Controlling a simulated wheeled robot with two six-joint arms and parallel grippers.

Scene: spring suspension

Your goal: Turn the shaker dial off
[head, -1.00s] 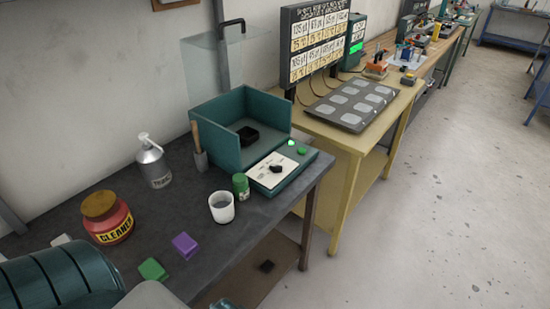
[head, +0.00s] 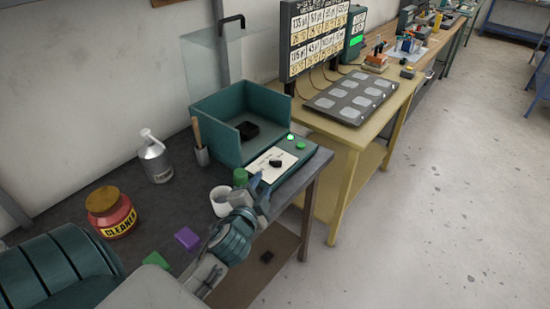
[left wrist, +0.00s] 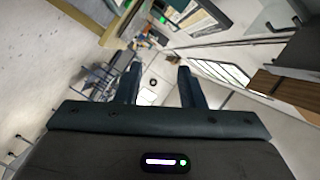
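The shaker (head: 225,108) is a teal open-topped box on the dark bench in the head view, with a dark block inside. Its front control panel (head: 312,162) carries a white plate (head: 263,171) with a black dial (head: 275,163). A green light (head: 290,136) and a green button (head: 301,145) sit beside the plate. My left gripper (head: 261,185) is just in front of the panel, close to the plate's near edge and apart from the dial. In the left wrist view its two fingers (left wrist: 160,86) are spread with nothing between them. My right gripper is not in view.
A white cup (head: 220,201) and a green can (head: 240,177) stand right beside my left gripper, partly hidden. A red cleaner jar (head: 111,216), a metal bottle (head: 155,160), and purple (head: 187,237) and green (head: 156,260) blocks are on the bench further left.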

